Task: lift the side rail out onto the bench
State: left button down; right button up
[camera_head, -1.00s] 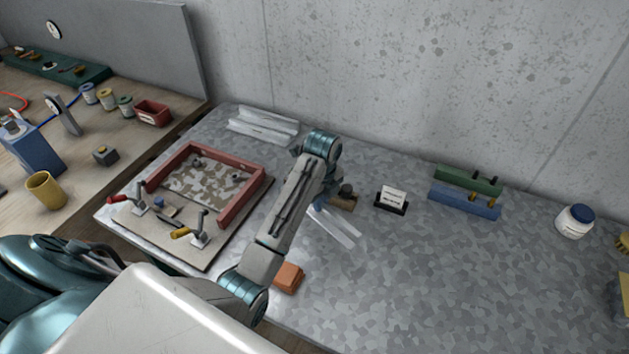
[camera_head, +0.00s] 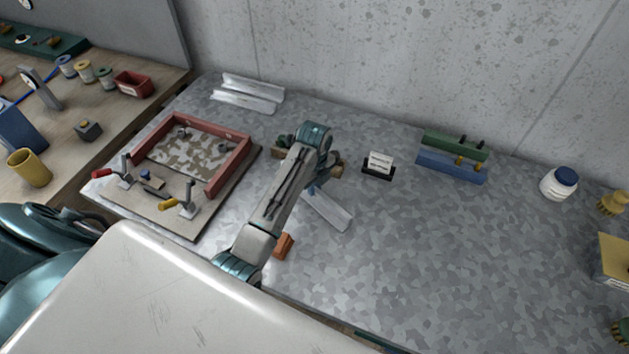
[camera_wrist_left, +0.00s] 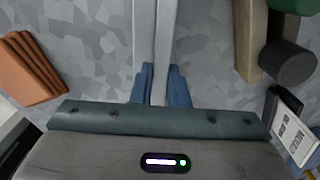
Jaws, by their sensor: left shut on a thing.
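A pale silver angled metal rail (camera_head: 328,212) shows past my left arm, over the middle of the bench (camera_head: 400,265). In the left wrist view the rail (camera_wrist_left: 145,35) runs up the picture from between my blue fingers. My left gripper (camera_head: 312,188) is shut on it; its fingers also show in the left wrist view (camera_wrist_left: 159,88). Whether the rail touches the bench I cannot tell. My forearm hides part of it in the head view. A red frame (camera_head: 236,165) stands on a board to the left. My right gripper is out of view.
An orange block (camera_head: 282,245) lies close to my left arm. Two silver angled pieces (camera_head: 245,95) lie at the back left. A label stand (camera_head: 379,165), green and blue blocks (camera_head: 452,165) and a white jar (camera_head: 559,183) stand to the right.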

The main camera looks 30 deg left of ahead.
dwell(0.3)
pick_arm(q)
jog(key=shift+f, duration=0.35)
jog(key=shift+f, duration=0.25)
jog(key=c, duration=1.3)
grip_release()
